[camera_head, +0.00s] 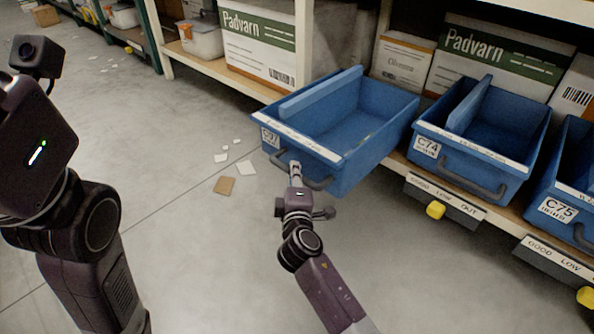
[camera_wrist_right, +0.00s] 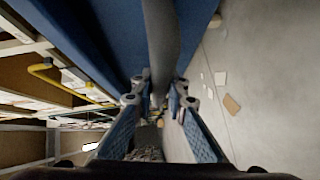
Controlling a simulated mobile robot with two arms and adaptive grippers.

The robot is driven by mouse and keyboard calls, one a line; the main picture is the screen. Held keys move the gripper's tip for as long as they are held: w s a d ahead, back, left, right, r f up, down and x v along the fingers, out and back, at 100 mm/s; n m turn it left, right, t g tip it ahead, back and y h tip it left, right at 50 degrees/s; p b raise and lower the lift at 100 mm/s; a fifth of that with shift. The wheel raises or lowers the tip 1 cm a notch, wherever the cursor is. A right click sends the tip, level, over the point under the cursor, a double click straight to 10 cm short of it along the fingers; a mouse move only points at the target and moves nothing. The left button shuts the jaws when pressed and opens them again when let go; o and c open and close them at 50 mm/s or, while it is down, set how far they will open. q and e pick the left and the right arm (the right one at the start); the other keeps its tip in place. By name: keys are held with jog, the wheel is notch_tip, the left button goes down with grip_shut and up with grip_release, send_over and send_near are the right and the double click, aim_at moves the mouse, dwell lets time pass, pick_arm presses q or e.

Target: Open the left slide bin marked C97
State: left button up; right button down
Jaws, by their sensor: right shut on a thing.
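The blue slide bin marked C97 (camera_head: 345,170) is the leftmost of the blue bins in the head view. It stands pulled well out of the shelf, over the floor, and looks about level. Its label (camera_head: 270,138) is at the left of the front face. Its dark handle (camera_head: 318,184) runs low across the front.
Bins C74 (camera_head: 480,140) and C75 (camera_head: 570,180) sit to the right on the rack. Yellow knobs (camera_head: 435,210) stick out below the shelf edge. Padvarn cartons (camera_head: 258,45) stand behind. Paper scraps (camera_head: 245,168) and a brown card (camera_head: 224,186) lie on the otherwise clear floor.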

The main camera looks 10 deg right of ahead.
jog(key=shift+f, duration=0.1)
jog(key=c, duration=1.9)
grip_release()
jog(key=shift+s, duration=0.1)
jog(key=s, duration=0.4)
jog(key=s+a+r, duration=0.1)
jog(key=s, duration=0.6)
jog(key=shift+s+a+r, duration=0.15)
jog(key=shift+s+r, duration=0.2)
jog(key=shift+r, duration=0.05)
